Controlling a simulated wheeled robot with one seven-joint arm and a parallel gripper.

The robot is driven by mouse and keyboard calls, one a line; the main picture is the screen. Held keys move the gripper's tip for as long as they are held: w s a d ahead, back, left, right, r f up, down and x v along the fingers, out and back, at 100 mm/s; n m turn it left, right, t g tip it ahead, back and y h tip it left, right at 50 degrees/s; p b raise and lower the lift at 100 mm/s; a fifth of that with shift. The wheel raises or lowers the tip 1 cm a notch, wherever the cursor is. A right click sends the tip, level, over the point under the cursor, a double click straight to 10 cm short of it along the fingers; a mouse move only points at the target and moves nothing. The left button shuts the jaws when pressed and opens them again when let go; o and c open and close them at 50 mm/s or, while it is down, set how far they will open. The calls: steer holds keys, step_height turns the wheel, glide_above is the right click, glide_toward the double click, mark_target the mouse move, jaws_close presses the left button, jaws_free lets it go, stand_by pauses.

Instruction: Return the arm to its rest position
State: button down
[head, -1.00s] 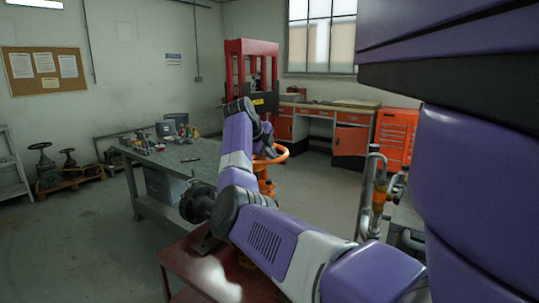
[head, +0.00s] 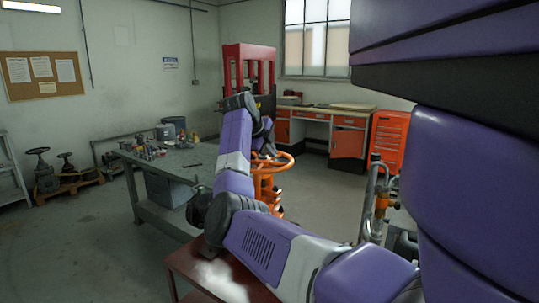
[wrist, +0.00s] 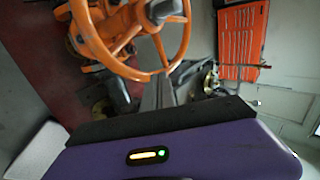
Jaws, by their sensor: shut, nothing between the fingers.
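My arm (head: 235,150) reaches forward across the middle of the head view, bent at a dark joint above a red table. The orange valve handwheel (head: 285,163) stands just beyond it on an orange body. The wrist view shows the handwheel's rim and spokes (wrist: 182,48) close up at the top. In the head view my gripper is hidden behind the arm.
A grey workbench (head: 150,206) with small items stands left of the arm. The red table (head: 185,262) lies below it. A pipe assembly (head: 372,200) is at right. An orange tool cabinet (head: 388,140) and red press (head: 232,62) stand behind. Floor between is open.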

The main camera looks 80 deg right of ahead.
steer(key=shift+w+a+r, duration=0.15)
steer(key=shift+a+r, duration=0.3)
